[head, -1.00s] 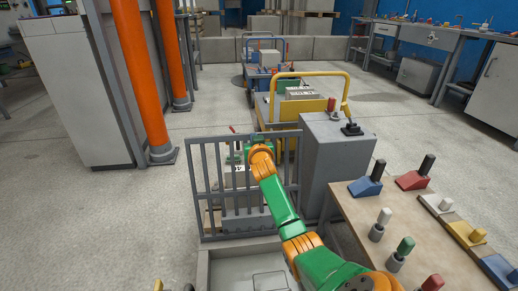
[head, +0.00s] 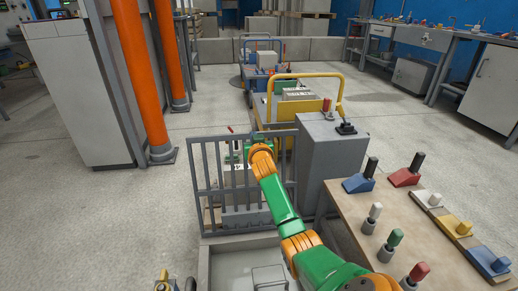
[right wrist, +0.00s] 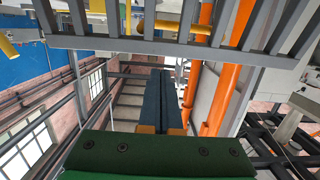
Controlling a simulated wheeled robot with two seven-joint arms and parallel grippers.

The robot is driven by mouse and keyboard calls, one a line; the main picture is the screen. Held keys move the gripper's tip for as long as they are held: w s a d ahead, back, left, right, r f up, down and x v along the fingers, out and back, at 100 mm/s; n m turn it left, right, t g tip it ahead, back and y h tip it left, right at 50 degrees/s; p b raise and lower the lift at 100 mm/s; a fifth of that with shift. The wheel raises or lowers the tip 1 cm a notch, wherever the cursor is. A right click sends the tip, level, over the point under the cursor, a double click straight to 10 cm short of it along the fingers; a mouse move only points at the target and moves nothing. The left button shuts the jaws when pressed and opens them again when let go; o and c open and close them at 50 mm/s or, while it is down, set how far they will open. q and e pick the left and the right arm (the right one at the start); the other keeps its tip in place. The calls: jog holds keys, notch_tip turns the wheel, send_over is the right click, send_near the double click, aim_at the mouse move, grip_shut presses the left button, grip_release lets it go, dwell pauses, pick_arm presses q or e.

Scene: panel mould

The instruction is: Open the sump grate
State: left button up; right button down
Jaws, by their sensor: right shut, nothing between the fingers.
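The sump grate (head: 207,180), a grey barred panel, stands upright at the far edge of the grey sump box (head: 204,265), leaving the box uncovered. My right arm reaches over the box, and my right gripper (head: 241,153) is close to the upper part of the grate. Its fingertips are hard to make out there. In the right wrist view, the dark fingers of my right gripper (right wrist: 170,75) are together and empty. Grey bars (right wrist: 190,30) cross the top of that view, apart from the fingers.
A grey cabinet with a black lever (head: 330,155) stands right of the grate. A wooden table (head: 345,213) with coloured switches and knobs is at the right. Orange pipes (head: 137,90) rise at the left. A yellow-railed cart (head: 300,100) stands behind. Floor at the left is clear.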

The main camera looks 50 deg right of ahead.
pick_arm(q)
jog(key=s+a+f+p, duration=0.2)
jog(key=s+f+p, duration=0.2)
jog(key=s+f, duration=0.1)
jog(key=shift+s+a+f+g, duration=0.15)
jog(key=shift+s+f+g, duration=0.2)
jog(key=shift+f, duration=0.5)
pick_arm(e)
jog(key=v, duration=1)
jog(key=shift+s+a+r, duration=0.15)
jog(key=shift+r, duration=0.3)
